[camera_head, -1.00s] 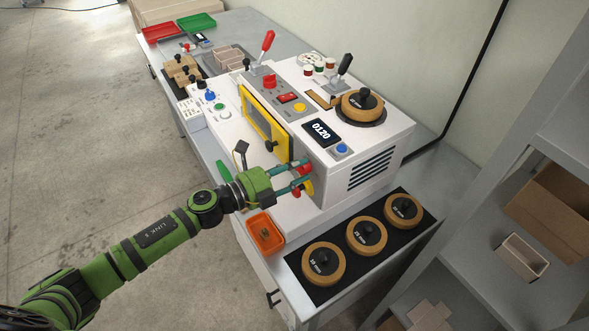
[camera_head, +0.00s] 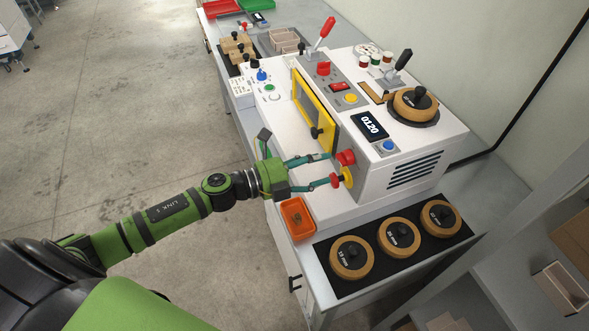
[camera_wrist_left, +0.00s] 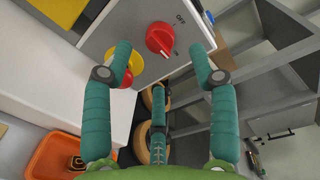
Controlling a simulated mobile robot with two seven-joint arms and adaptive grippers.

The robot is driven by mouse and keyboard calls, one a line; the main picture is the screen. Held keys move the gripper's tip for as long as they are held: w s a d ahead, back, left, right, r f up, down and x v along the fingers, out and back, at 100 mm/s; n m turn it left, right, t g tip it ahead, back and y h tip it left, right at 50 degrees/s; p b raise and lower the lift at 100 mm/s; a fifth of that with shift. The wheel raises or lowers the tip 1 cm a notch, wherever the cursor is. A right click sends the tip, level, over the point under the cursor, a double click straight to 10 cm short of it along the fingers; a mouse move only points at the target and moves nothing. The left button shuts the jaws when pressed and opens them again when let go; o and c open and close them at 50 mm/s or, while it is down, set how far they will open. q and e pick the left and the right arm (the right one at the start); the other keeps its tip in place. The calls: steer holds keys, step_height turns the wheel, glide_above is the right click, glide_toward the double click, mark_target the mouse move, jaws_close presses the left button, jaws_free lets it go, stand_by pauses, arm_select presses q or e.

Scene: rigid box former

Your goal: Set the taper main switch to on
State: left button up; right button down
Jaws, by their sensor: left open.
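The main switch, a red rotary knob (camera_head: 346,157), sits on the end face of the white taper machine (camera_head: 405,165). A red button on a yellow base (camera_wrist_left: 133,66) sits beside the left finger; contact cannot be told. My right gripper is not visible.
An orange tray (camera_head: 286,215) lies below my left gripper. Several tape rolls stand on a black mat (camera_head: 322,268) at the bench's front. A hinged yellow frame (camera_head: 298,90) stands on the machine's near side. Grey shelving (camera_head: 500,265) is at right.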

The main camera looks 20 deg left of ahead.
arm_select(q)
steer(key=v, duration=0.6)
steer(key=shift+s, duration=0.25)
steer(key=shift+a+r, duration=0.1)
steer(key=shift+a, duration=0.05)
